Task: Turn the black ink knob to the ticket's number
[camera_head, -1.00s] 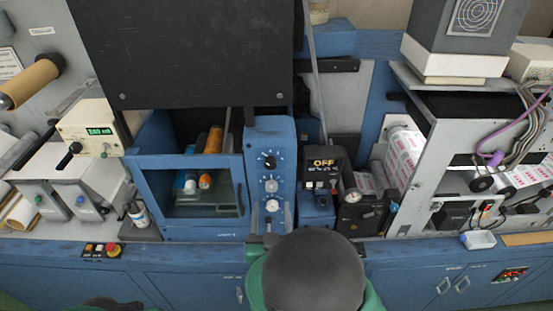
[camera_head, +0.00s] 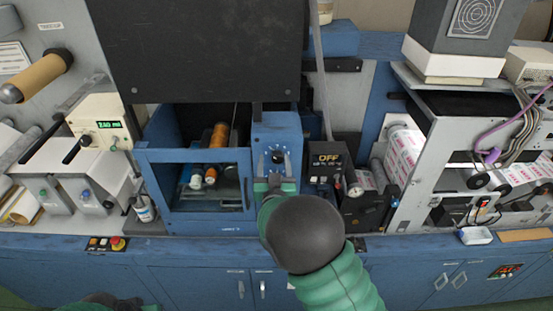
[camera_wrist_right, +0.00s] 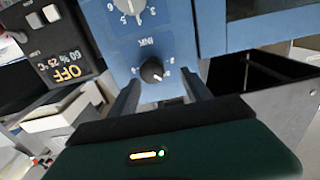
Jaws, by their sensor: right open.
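The black ink knob (camera_head: 277,157) is on the upper part of a blue panel (camera_head: 265,128) in the head view. In the right wrist view the black knob (camera_wrist_right: 152,70) sits beside the word INK, with dial marks around it. A pale mark shows on the knob, but the number it points to is too small to read. My right gripper (camera_head: 275,181) is open just below the knob in the head view. In the wrist view its fingers (camera_wrist_right: 160,90) are spread, close to the knob and not closed on it. I cannot make out the ticket.
A grey knob (camera_wrist_right: 128,5) is on the same panel. A glass-fronted blue cabinet (camera_head: 146,190) stands left of the panel. A dark unit with an OFF display (camera_head: 329,160) stands close on the right. A black cover (camera_head: 195,50) hangs above.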

